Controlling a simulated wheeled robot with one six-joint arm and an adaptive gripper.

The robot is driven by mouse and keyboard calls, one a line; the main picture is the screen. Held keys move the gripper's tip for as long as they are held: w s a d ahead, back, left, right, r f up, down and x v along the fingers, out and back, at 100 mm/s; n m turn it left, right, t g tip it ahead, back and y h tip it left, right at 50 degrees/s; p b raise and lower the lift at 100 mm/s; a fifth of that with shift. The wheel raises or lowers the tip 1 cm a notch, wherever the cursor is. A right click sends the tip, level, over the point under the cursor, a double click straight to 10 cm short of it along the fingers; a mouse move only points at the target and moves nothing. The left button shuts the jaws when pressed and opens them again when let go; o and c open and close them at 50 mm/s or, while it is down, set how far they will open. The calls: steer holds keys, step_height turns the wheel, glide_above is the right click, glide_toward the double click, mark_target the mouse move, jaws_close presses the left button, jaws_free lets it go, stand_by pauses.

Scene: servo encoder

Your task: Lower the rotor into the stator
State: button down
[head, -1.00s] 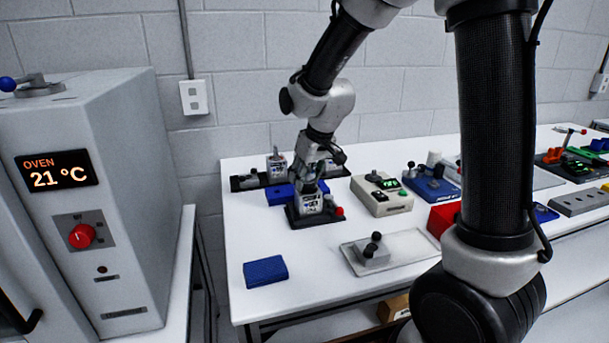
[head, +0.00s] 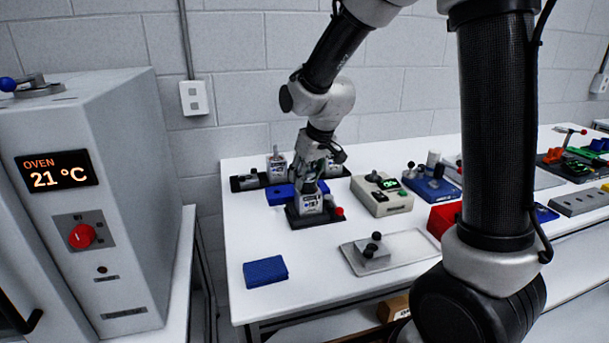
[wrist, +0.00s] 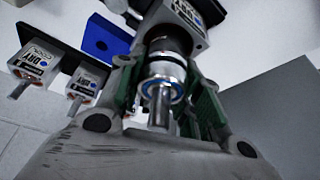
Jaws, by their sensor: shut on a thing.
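The stator (head: 310,204) is a silver housing with a printed label, upright in a black fixture (head: 318,221) with a red knob. In the wrist view, the stator (wrist: 196,14) shows behind the fingers. My gripper (head: 309,180) is directly above it, pointing down. In the wrist view, my gripper (wrist: 168,92) has green-lined fingers shut on the rotor (wrist: 163,72), a metal cylinder with a blue-ringed bearing and a shaft pointing toward the camera. The rotor's far end meets the stator's opening; how deep it sits is hidden.
Other labelled motor housings (head: 277,163) stand on a black rack behind, beside a blue block (head: 281,194). A beige device with a green display (head: 381,195) stands to the right.

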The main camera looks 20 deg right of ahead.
steer(key=shift+f, duration=0.2)
steer(key=shift+r, duration=0.25)
stand_by(0.5)
steer(key=c, duration=0.6)
jaws_free()
steer(key=shift+r, duration=5.8)
